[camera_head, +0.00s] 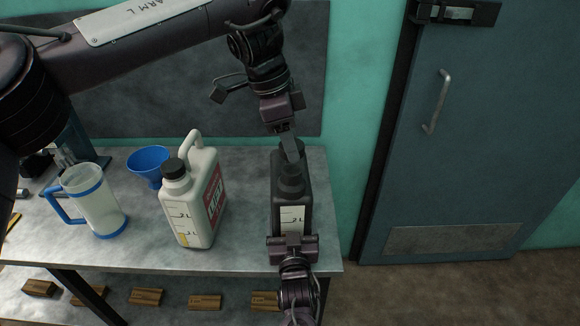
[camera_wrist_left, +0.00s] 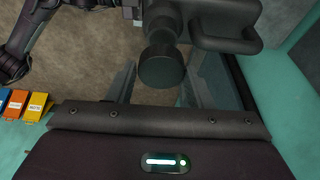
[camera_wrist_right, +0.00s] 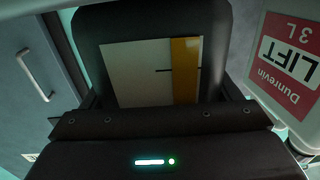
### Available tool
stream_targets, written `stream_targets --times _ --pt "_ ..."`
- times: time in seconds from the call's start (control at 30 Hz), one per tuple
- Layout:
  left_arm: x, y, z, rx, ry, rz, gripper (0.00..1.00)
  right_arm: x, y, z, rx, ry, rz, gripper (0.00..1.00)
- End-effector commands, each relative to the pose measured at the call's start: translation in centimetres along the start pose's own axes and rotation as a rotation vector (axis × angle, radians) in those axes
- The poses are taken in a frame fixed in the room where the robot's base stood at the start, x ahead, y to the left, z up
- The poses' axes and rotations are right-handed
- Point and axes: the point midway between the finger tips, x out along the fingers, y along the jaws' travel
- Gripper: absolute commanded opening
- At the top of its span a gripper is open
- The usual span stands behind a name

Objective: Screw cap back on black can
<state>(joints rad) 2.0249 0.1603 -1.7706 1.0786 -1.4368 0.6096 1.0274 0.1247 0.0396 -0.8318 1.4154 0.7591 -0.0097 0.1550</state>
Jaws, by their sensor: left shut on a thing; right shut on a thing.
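The black can (camera_head: 276,205) stands upright at the right end of the metal table. My right gripper (camera_head: 291,243) is shut on the can's body from the front. The black cap (camera_head: 290,173) is at the can's neck; it also shows in the left wrist view (camera_wrist_left: 162,66). My left gripper (camera_head: 290,150) reaches down from above and behind and is shut on the cap, with a finger on either side. I cannot tell how tightly the cap is seated, as the thread is hidden.
A white jug (camera_head: 178,212) with a red label and black cap stands left of the can. A blue funnel (camera_head: 149,160) and a clear measuring jug (camera_head: 99,205) stand further left. Wooden blocks (camera_head: 205,302) lie on the shelf below. A door (camera_head: 470,130) is at right.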

Motion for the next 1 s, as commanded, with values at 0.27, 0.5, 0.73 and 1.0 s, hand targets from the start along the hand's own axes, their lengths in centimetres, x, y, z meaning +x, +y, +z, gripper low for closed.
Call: stream_targets --times 0.27,0.5,0.73,1.0 --pt "2.5 0.0 0.7 0.0 0.005 -0.001 0.26 0.0 0.0 0.0 0.0 0.0 0.0 0.43" --pt "2.5 0.0 0.7 0.0 0.004 -0.002 0.26 0.0 0.0 0.0 0.0 0.0 0.0 0.43" --pt "2.6 0.0 0.7 0.0 0.004 -0.001 0.26 0.0 0.0 0.1 -0.001 -0.001 0.0 0.43" --pt "3.9 0.0 1.0 0.002 0.005 0.001 0.26 0.0 0.0 0.1 -0.001 -0.001 0.0 0.43"
